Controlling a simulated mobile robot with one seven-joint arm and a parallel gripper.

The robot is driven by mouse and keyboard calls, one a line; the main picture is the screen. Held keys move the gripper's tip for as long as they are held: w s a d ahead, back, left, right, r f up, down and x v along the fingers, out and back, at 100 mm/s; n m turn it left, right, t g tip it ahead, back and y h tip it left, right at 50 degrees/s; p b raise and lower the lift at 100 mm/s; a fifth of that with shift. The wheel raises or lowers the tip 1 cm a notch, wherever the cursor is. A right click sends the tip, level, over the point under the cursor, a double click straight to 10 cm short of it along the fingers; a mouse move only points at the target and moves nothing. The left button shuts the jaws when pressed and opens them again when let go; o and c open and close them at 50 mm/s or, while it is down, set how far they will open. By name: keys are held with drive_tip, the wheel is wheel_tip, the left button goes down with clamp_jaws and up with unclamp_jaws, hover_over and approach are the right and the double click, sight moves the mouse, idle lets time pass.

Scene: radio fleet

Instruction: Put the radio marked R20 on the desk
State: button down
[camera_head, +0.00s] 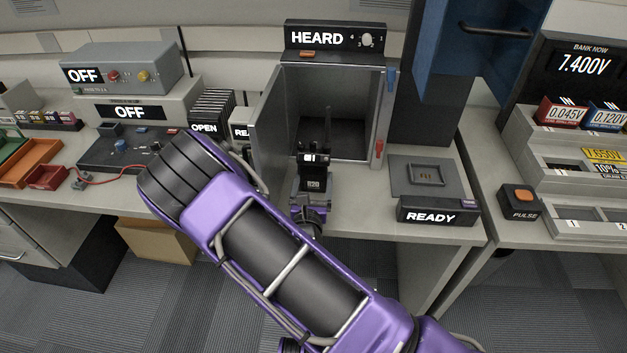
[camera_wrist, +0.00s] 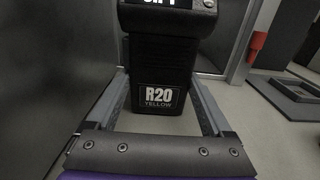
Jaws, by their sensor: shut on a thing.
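The radio marked R20 (camera_head: 313,182) is a black handheld radio with an antenna, standing upright in front of the open metal box under the HEARD sign. In the wrist view its label reads R20 YELLOW on the radio's black body (camera_wrist: 158,75). My gripper (camera_head: 311,200) is shut on the radio, with one finger on each side in the wrist view (camera_wrist: 158,110). The desk (camera_head: 360,210) is the grey top under and around it. I cannot tell whether the radio's base touches the desk.
The open box (camera_head: 350,95) stands behind the radio, its door (camera_head: 268,125) swung out at left. A READY dock (camera_head: 436,205) is at right, with a PULSE button (camera_head: 522,200) farther right. A strip of desk between box and dock is clear.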

unclamp_jaws()
drive_tip(key=shift+f, duration=0.1)
drive_tip(key=shift+s, duration=0.2)
drive_tip(key=s, duration=1.1)
drive_tip(key=shift+s+a, duration=0.2)
drive_tip(key=shift+s, duration=0.15)
drive_tip(key=shift+r, duration=0.2)
